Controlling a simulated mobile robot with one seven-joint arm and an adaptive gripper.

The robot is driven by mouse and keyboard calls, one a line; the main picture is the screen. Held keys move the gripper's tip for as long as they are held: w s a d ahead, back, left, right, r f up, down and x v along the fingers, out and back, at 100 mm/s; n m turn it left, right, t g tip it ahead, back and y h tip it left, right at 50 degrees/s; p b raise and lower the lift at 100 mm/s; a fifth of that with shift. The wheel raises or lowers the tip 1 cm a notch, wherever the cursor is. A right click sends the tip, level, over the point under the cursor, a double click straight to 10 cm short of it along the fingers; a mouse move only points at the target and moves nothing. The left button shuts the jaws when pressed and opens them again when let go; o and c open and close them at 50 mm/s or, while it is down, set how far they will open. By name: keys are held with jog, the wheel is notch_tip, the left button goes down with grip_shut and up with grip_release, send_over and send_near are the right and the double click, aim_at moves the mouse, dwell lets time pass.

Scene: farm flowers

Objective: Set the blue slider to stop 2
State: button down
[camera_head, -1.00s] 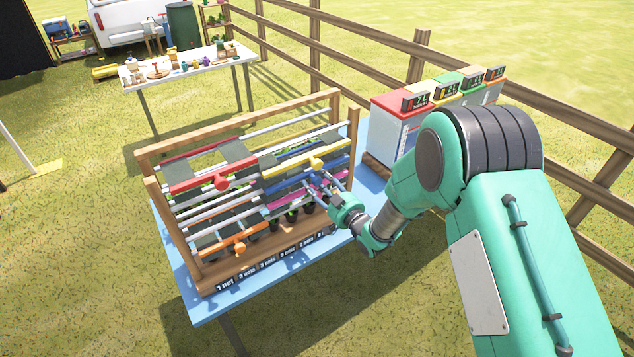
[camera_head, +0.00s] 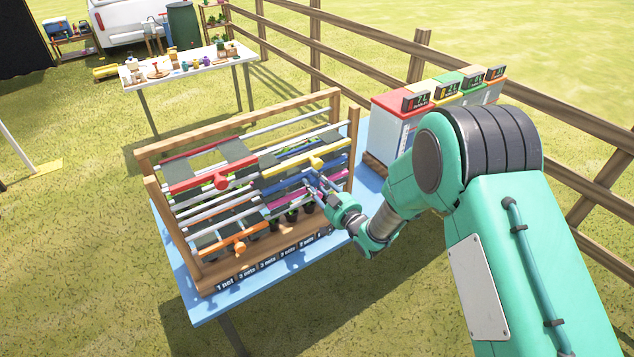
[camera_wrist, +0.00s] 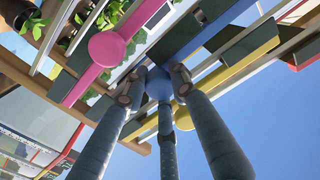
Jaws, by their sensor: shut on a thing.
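The blue slider (camera_head: 291,187) is a bar with a round knob on the wooden rail rack, right of its middle in the head view. My gripper (camera_head: 314,185) reaches it from the front right. In the wrist view, my gripper's (camera_wrist: 157,88) three fingers are closed around the blue knob (camera_wrist: 158,84). The blue bar (camera_wrist: 212,30) runs up and right from there. The fingers hide part of the knob. Labels along the rack's front edge (camera_head: 268,264) mark the stops; the arm covers the right end, and I cannot tell the slider's exact stop.
The yellow slider (camera_head: 293,165) sits just above the blue one, the pink slider (camera_wrist: 107,48) close below. Red (camera_head: 221,182) and orange (camera_head: 239,246) sliders are farther left. Coloured boxes with displays (camera_head: 397,120) stand behind on the blue table (camera_head: 200,304). A wooden fence runs along the right.

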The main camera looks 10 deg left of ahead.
aim_at(266, 195)
jog(key=s+a+b, duration=0.4)
jog(key=s+a, duration=0.7)
jog(key=shift+s+a+f+b, duration=0.1)
jog(key=shift+s+a+b, duration=0.1)
jog(key=shift+b, duration=0.15)
jog(key=c, duration=1.4)
grip_release()
jog(key=shift+o, duration=0.2)
jog(key=shift+d, duration=0.1)
jog(key=v, duration=1.2)
